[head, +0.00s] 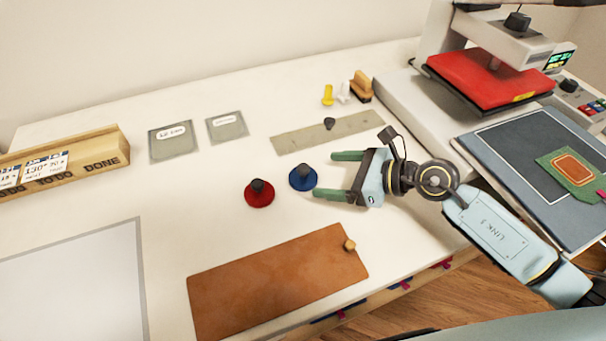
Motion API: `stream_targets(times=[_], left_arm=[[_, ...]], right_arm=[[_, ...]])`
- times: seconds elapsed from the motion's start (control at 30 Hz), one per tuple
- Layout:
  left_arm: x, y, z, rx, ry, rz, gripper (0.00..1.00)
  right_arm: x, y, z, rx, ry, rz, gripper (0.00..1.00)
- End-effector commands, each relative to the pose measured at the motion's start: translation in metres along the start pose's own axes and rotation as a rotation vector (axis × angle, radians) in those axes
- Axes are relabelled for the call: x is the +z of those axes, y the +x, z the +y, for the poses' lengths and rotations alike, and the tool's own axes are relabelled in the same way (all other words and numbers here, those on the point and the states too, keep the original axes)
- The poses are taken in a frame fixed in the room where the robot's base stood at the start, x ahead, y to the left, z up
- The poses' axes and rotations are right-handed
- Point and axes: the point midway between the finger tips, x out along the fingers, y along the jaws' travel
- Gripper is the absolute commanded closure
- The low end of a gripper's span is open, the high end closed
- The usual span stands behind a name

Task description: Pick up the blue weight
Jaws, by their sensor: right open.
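The blue weight (302,178) is a round blue disc with a dark knob, standing upright on the white table. My right gripper (332,175) comes in from the right, with its two green fingers pointing left. It is open and empty, and its fingertips are just to the right of the blue weight. One fingertip lies above and one below the weight's level in the picture. The weight does not appear to be held. A red weight (259,194) of the same shape stands just left of the blue one. My left gripper is out of view.
A brown leather piece (278,283) lies in front. A ruler strip (328,132) and two grey plates (173,142) lie behind. A wooden DONE box (108,148) is at left, and a red heat press (487,80) stands at right. The table between weights and plates is clear.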

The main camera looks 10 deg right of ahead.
Motion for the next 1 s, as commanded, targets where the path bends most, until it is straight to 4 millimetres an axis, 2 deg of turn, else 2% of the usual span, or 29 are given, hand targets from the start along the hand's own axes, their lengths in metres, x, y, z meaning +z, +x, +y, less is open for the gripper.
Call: stream_targets(times=[0.17,0.5,0.77,0.87,1.0], left_arm=[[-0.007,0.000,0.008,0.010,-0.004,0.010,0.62],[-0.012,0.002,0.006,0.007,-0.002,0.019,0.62],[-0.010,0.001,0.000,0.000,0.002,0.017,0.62],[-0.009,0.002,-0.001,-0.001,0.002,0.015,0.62],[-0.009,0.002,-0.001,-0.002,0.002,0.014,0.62]], right_arm=[[0.000,0.012,0.001,0.001,0.001,-0.001,0.17],[-0.003,0.056,0.003,0.000,0.003,-0.001,0.17],[-0.003,0.060,0.003,0.000,0.002,0.000,0.17],[-0.003,0.060,0.003,0.000,0.002,0.000,0.26],[-0.003,0.060,0.003,0.000,0.002,0.000,0.45]])
